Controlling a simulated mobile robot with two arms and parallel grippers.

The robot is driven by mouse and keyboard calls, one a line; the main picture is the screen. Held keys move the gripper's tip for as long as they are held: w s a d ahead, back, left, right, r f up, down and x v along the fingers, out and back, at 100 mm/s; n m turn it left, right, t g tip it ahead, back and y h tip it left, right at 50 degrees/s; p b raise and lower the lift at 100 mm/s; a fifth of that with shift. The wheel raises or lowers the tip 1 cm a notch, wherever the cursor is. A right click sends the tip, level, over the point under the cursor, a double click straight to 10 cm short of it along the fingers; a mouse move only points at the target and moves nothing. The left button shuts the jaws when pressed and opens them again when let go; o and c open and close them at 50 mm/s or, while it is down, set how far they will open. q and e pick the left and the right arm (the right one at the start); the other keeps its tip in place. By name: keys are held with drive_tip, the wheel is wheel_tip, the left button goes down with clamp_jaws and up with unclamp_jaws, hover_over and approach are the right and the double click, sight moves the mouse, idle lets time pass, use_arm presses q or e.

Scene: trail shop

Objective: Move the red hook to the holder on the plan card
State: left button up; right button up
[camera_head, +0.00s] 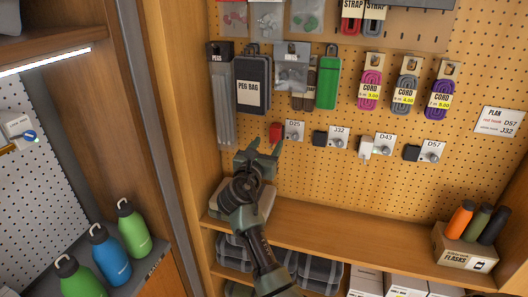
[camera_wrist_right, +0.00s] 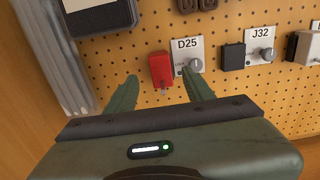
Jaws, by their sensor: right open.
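The red hook (camera_head: 275,132) is on the pegboard just left of the D25 label plate (camera_head: 294,130). The plan card (camera_head: 499,122) at the right pairs the red hook with D57. The D57 holder (camera_head: 432,152) is the rightmost of the row, with a black block (camera_head: 411,153) at its left. My right gripper (camera_head: 264,150) is open and empty, just below the red hook. In the right wrist view the red hook (camera_wrist_right: 161,68) shows beyond and between the open fingertips (camera_wrist_right: 161,92), apart from them. My left gripper is not in view.
Between them are the J32 plate (camera_head: 339,136) with a black block (camera_head: 319,138) and the D43 plate (camera_head: 385,145) with a white hook (camera_head: 366,147). Cords and bags hang above. A shelf (camera_head: 340,232) runs below, with a flask box (camera_head: 466,252) at right. A wooden upright (camera_head: 185,130) stands left.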

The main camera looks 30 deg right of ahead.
sight(274, 133)
drive_tip(key=b+x, duration=0.1)
drive_tip(key=x, duration=0.6)
drive_tip(key=shift+b, duration=0.3)
drive_tip(key=shift+x, duration=0.9)
drive_tip(key=shift+r+p, duration=0.1)
drive_tip(key=shift+p, duration=0.3)
drive_tip(key=c, duration=1.1)
drive_tip(key=o, duration=1.3)
